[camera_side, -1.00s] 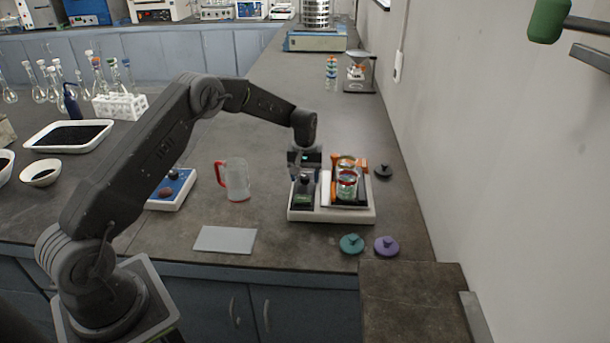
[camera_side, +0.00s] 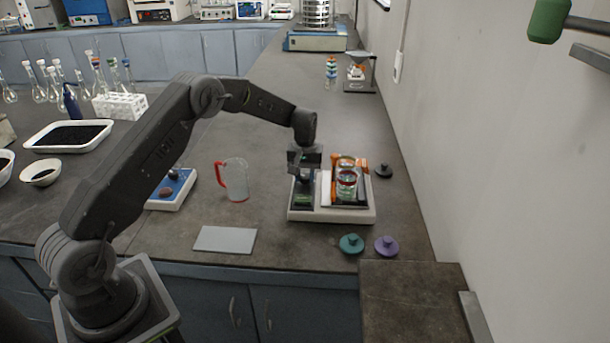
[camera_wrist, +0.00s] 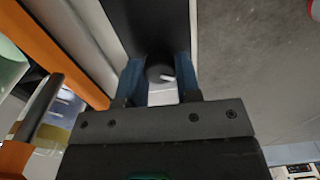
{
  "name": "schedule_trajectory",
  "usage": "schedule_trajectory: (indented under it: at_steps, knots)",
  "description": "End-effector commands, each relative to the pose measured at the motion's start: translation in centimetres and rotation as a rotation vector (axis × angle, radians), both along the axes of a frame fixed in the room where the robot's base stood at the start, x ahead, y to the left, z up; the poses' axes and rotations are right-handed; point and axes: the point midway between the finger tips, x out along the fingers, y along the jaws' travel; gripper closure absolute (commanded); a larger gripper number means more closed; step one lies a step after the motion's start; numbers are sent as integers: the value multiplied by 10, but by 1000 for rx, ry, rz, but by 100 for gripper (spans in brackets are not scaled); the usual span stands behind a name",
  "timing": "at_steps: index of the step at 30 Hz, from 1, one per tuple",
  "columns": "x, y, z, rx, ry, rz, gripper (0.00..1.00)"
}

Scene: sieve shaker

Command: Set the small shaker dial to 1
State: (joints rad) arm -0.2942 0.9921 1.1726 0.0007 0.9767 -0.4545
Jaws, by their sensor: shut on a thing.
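The small shaker (camera_side: 342,213) is a white-based unit on the bench, with a dark control panel on its left and orange-clamped jars (camera_side: 346,184) on its platform at right. My gripper (camera_side: 304,178) is over the panel, pointing down. In the wrist view the dial (camera_wrist: 160,70) is a round black knob with a white pointer mark. My gripper (camera_wrist: 160,78) has one blue finger on each side of the dial and is shut on it. The dial's numbers cannot be read in either view.
A red-handled clear jug (camera_side: 234,180) stands left of the shaker. A grey plate (camera_side: 225,239) lies in front. Teal (camera_side: 351,243), purple (camera_side: 387,246) and black (camera_side: 383,170) lids lie near the shaker. A blue-topped device (camera_side: 172,189) sits at left.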

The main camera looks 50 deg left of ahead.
Motion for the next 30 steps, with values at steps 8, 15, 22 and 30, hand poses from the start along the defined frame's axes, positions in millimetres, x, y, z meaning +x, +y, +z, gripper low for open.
schedule_trajectory:
  at_steps: [8,15,22,30]
  knots:
    - [0,0,1,0,0,-166,92]
    - [0,1,1,-1,0,-360,92]
    - [0,1,1,0,-1,-518,92]
    - [1,1,1,1,-2,-630,92]
